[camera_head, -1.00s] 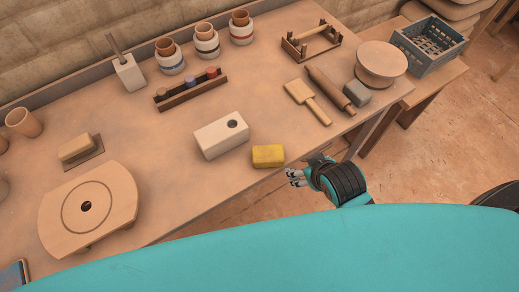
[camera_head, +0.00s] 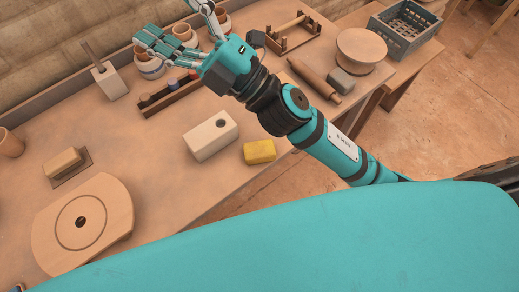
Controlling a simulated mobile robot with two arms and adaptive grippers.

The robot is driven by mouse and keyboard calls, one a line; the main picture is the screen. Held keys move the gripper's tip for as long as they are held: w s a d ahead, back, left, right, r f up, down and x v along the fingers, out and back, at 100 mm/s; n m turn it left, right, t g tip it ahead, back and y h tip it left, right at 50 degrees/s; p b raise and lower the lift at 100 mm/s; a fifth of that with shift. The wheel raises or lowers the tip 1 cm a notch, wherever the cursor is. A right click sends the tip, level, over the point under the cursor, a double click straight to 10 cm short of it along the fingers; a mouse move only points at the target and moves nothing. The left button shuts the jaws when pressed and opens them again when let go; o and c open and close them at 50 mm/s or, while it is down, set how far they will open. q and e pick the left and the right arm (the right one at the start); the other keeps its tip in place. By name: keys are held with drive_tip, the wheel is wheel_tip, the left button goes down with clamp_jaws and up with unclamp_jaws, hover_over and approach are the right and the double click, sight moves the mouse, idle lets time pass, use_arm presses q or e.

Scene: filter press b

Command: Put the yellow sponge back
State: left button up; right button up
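The yellow sponge (camera_head: 260,151) lies on the workbench near its front edge, just right of a pale block with a round hole (camera_head: 208,140). Nothing is holding it. My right gripper (camera_head: 172,24) reaches in from the right, over the back of the bench, well beyond the sponge. Its fingers are spread apart with nothing visible between them. They cover part of the banded cups there. My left gripper is not in view.
A round-topped wooden board (camera_head: 84,222) lies at the front left, with a block on a small plate (camera_head: 64,163) behind it. A rack of coloured pieces (camera_head: 172,95) sits below my fingers. A rolling pin (camera_head: 315,80) and a grey crate (camera_head: 405,32) are at the right.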

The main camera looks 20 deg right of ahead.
drive_tip(key=s+a+f+n+g+y, duration=0.15)
drive_tip(key=s+a+n+g, duration=0.3)
drive_tip(key=n+g, duration=0.45)
drive_tip(key=s+a+r+n+g+y, duration=0.1)
drive_tip(key=s+a+n+g+y, duration=0.1)
drive_tip(key=s+a+n+g, duration=0.5)
drive_tip(key=n+h, duration=1.2)
drive_tip(key=h, duration=1)
hover_over(259, 148)
wheel_tip(259, 148, down, 23)
drive_tip(key=f, duration=0.3)
drive_tip(key=f+p, duration=0.1)
drive_tip(key=f, duration=0.3)
drive_tip(key=f+p, duration=0.1)
drive_tip(key=f, duration=0.3)
drive_tip(key=shift+s+d+f, duration=0.1)
drive_tip(key=shift+s+f, duration=0.05)
drive_tip(key=shift+s, duration=0.1)
drive_tip(key=shift+w+f+p, duration=0.15)
drive_tip(key=shift+f+p, duration=0.95)
drive_tip(key=shift+f, duration=1.75)
drive_tip(key=c, duration=1.1)
